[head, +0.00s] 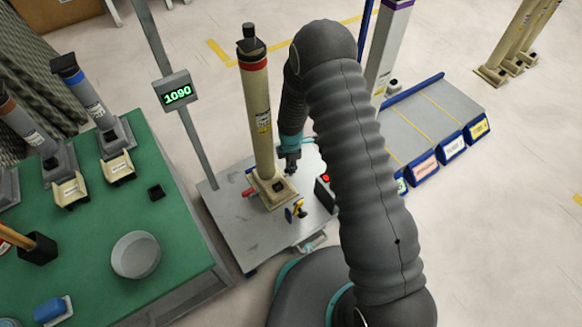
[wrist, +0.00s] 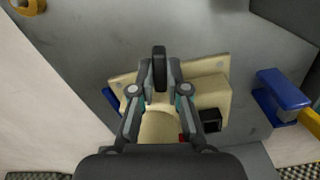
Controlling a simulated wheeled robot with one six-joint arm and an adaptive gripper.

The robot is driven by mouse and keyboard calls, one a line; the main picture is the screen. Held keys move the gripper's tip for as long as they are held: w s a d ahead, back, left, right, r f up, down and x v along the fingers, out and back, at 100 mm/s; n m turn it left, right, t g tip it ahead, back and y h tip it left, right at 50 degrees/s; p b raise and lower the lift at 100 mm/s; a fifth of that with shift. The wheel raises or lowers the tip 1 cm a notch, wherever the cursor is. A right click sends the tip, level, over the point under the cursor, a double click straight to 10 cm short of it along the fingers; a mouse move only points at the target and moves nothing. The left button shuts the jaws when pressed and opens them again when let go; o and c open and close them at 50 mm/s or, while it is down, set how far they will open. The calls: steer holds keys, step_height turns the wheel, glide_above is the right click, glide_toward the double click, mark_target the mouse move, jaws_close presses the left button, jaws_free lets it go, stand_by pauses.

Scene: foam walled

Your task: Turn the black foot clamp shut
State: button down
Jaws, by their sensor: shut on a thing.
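In the wrist view, the black foot clamp (wrist: 160,68) stands between the fingertips of my gripper (wrist: 159,88), which is shut on it. It sits at the edge of the beige foot (wrist: 207,92). In the head view, my gripper (head: 290,160) reaches down to the far right side of that foot (head: 272,192) and mostly hides the clamp. A tall beige column (head: 256,115) with a red band and black cap stands upright on the foot.
The foot rests on a grey metal platform (head: 235,235) with a post display (head: 177,95) reading 1090. A green table (head: 185,215) at left carries a bowl (head: 136,254) and more columns. A blue-edged rack (head: 430,115) stands at right. A blue block (wrist: 280,90) shows in the wrist view.

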steer(key=shift+n+b, duration=0.3)
steer(key=shift+n, duration=0.8)
steer(key=c, duration=1.2)
jaws_free()
steer(key=shift+o, duration=0.2)
step_height(320, 180, up, 12)
